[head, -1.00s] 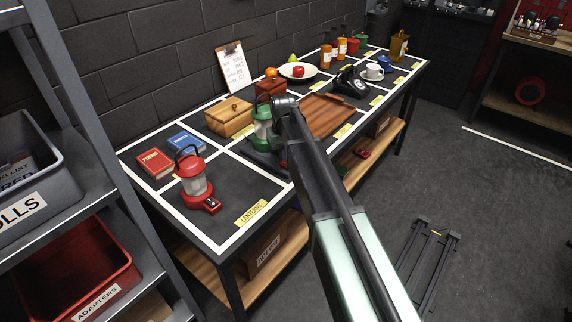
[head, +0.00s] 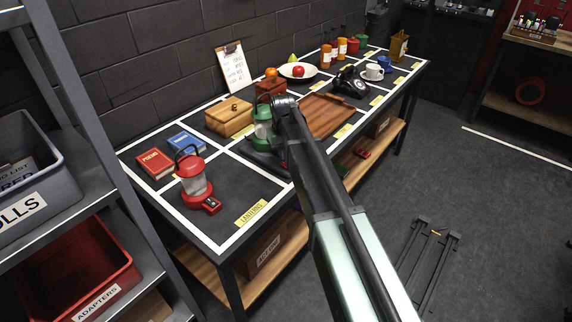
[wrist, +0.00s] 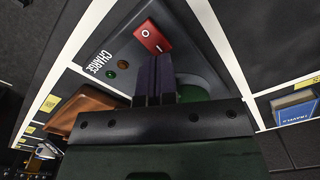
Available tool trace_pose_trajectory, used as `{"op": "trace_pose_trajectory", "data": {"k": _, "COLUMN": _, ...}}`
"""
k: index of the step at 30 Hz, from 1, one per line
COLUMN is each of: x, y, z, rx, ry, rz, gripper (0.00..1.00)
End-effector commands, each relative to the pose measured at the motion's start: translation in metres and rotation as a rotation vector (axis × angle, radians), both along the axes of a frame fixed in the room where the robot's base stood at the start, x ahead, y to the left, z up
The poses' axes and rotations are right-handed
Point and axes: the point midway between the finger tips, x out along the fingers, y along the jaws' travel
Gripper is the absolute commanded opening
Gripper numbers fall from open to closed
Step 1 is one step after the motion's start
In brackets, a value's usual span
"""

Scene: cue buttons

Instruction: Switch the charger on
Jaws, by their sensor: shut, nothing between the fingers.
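The charger (wrist: 120,48) is a dark box marked "CHARGE" with a red rocker switch (wrist: 153,36) in the wrist view. In the head view, a green lantern (head: 262,124) stands at the charger (head: 262,160), and my arm hides most of the charger and my gripper.
A red lantern (head: 195,180) stands at the near table end, with a red book (head: 155,163) and a blue book (head: 186,144) behind it. A wooden box (head: 229,118) and a brown tray (head: 328,115) are close to the charger.

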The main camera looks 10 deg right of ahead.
Motion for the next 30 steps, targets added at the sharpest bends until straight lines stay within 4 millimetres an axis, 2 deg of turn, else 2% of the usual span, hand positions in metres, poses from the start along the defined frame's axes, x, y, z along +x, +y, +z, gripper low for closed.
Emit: {"op": "trace_pose_trajectory", "data": {"k": 30, "x": 0.000, "y": 0.000, "z": -0.013, "rx": 0.000, "ry": 0.000, "rz": 0.000, "gripper": 0.00}}
